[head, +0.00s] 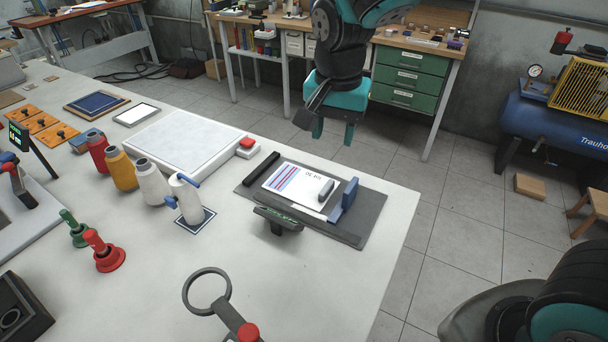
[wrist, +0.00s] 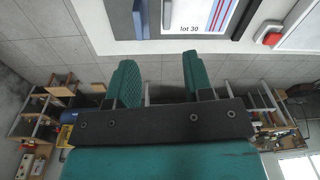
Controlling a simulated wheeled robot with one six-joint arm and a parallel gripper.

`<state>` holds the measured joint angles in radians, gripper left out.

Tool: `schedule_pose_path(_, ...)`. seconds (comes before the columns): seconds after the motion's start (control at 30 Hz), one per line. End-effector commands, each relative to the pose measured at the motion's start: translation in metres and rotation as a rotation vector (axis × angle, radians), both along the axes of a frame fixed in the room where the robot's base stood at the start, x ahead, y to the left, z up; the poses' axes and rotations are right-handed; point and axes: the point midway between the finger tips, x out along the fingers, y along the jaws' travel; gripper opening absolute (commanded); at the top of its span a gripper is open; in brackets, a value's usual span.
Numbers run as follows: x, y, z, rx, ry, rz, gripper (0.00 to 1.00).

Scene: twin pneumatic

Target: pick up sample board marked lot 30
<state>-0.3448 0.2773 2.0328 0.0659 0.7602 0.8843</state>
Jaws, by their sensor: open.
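The sample board (head: 290,180) is a white plate with red and blue stripes and a grey handle (head: 326,190) near its right end. It lies on a dark grey mat (head: 371,212) on the white table. In the wrist view the board (wrist: 197,22) shows at the top, with "lot 30" readable on it. My gripper (head: 333,128) is open and empty, above and behind the board near the table's far edge. Its two teal fingers show apart in the wrist view (wrist: 160,78), with nothing between them.
A blue upright block (head: 343,200) stands just right of the board, and a black bar (head: 262,172) lies to its left. A dark display stand (head: 278,220) is in front. A white panel (head: 185,137), a red button (head: 247,143) and several spools (head: 123,170) stand further left.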

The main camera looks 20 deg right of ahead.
Motion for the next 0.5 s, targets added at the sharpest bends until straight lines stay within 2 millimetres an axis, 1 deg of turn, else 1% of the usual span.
schedule_pose_path(0.03, 0.011, 0.0, 0.0, -0.02, -0.002, -0.071, 0.47)
schedule_pose_path(0.1, 0.022, -0.002, -0.005, -0.038, -0.007, -0.149, 0.47)
schedule_pose_path(0.17, 0.026, -0.004, -0.011, -0.047, -0.011, -0.186, 0.47)
schedule_pose_path(0.23, 0.029, -0.006, -0.021, -0.052, -0.011, -0.202, 0.47)
schedule_pose_path(0.37, 0.03, -0.01, -0.049, -0.052, -0.008, -0.204, 0.47)
schedule_pose_path(0.5, 0.032, -0.013, -0.081, -0.051, -0.006, -0.203, 0.47)
